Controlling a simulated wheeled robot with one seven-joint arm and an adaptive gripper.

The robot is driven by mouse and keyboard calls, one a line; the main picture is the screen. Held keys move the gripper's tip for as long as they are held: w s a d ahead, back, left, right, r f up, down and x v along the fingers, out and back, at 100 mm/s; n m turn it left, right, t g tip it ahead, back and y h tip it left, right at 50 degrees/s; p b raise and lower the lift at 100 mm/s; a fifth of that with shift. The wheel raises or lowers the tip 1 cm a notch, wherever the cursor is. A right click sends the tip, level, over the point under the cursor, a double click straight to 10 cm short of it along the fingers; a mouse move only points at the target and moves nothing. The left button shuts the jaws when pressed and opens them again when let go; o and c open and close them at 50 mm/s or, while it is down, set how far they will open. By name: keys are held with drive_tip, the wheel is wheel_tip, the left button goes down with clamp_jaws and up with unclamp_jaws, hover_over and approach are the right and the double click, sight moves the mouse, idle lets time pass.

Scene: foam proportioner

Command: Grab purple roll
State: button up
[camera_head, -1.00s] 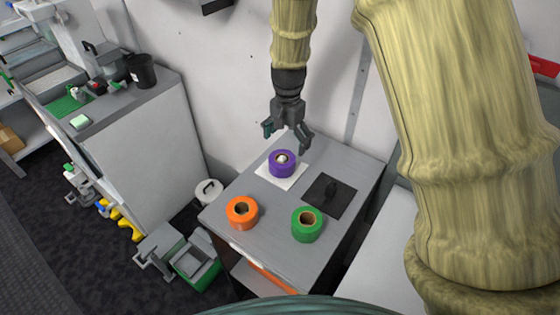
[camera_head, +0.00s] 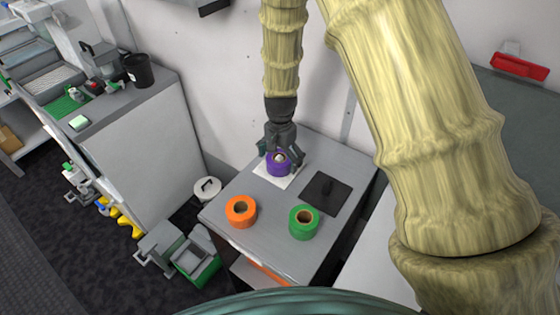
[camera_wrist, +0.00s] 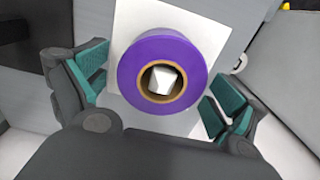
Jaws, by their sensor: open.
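The purple roll (camera_head: 278,165) sits on a white square (camera_head: 288,181) at the back of the grey cabinet top. A white peg shows inside its brown core. My gripper (camera_head: 280,153) is right at the roll, with its fingers spread to the left and right of it. In the wrist view the purple roll (camera_wrist: 162,70) lies between the two teal-padded fingers of my gripper (camera_wrist: 158,88). Gaps show between the pads and the roll, so it is not gripped.
An orange roll (camera_head: 241,211) and a green roll (camera_head: 304,222) stand on the cabinet top (camera_head: 270,215) nearer the front. A black square with a dark peg (camera_head: 325,193) lies to the right of the purple roll. The white wall is close behind.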

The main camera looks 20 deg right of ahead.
drive_tip(key=c, duration=1.2)
drive_tip(key=shift+o, duration=0.2)
drive_tip(key=shift+r, duration=0.1)
